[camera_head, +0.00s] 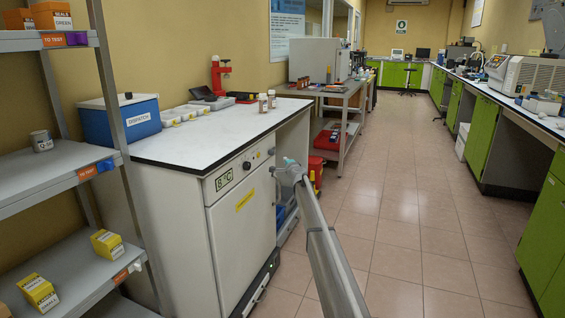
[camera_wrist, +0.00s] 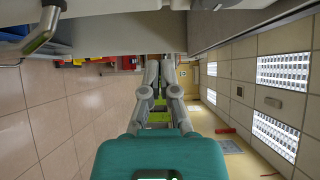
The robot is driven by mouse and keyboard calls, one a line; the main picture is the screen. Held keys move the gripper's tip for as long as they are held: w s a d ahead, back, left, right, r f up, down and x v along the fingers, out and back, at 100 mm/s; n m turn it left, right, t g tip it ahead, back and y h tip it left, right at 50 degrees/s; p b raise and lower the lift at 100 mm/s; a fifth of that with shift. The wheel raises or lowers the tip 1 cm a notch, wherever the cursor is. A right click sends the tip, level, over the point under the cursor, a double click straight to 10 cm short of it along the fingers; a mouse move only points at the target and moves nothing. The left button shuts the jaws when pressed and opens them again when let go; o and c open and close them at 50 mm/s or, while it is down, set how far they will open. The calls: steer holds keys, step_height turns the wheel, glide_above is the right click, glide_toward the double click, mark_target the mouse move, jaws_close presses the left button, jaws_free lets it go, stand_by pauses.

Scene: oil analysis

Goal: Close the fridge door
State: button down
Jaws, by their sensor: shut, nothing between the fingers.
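The fridge (camera_head: 168,215) is a white unit under the left counter, with a green 8 °C display on its front. Its door (camera_head: 245,228) carries a yellow label and looks about flush with the front; I see no clear gap. My gripper (camera_head: 280,172) is at the door's upper right edge, partly hidden by my arm; contact cannot be told. In the wrist view my gripper (camera_wrist: 155,72) has its fingers together and empty. A metal handle (camera_wrist: 44,32) shows at the upper left, beside the fingers and apart from them.
Grey shelves (camera_head: 60,170) with boxes stand close at the left. The counter (camera_head: 215,135) holds a blue box (camera_head: 120,120), small bottles and a red device (camera_head: 220,76). A red bin (camera_head: 316,170) stands beyond the fridge. The tiled aisle (camera_head: 415,215) is clear.

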steer(key=s+d, duration=0.7)
steer(key=s, duration=0.3)
steer(key=shift+s, duration=0.4)
steer(key=shift+a, duration=0.1)
steer(key=s+a+f+n+g+y, duration=0.1)
steer(key=s+f+n+g, duration=0.25)
steer(key=s, duration=0.65)
steer(key=s+a+f+n+g+y, duration=0.1)
steer(key=s+a+f+n+g, duration=0.2)
steer(key=s, duration=0.7)
steer(key=s+f+n+g+y, duration=0.1)
steer(key=s+f+n+g, duration=0.3)
steer(key=s, duration=0.6)
steer(key=s+d+f+n+g+h, duration=0.1)
steer(key=s+d+f+g+h, duration=0.2)
steer(key=s, duration=0.8)
steer(key=s+d+f+n+g+h+p, duration=0.15)
steer(key=s+d, duration=0.35)
steer(key=s, duration=0.6)
steer(key=s+d+f+n+g+h, duration=0.2)
steer(key=s+d+h, duration=0.2)
steer(key=s, duration=0.7)
step_height(320, 180, up, 38)
steer(key=p, duration=3.7)
steer(key=shift+w+a+f+p, duration=0.15)
steer(key=shift+w+a+p, duration=0.05)
steer(key=shift+p, duration=0.2)
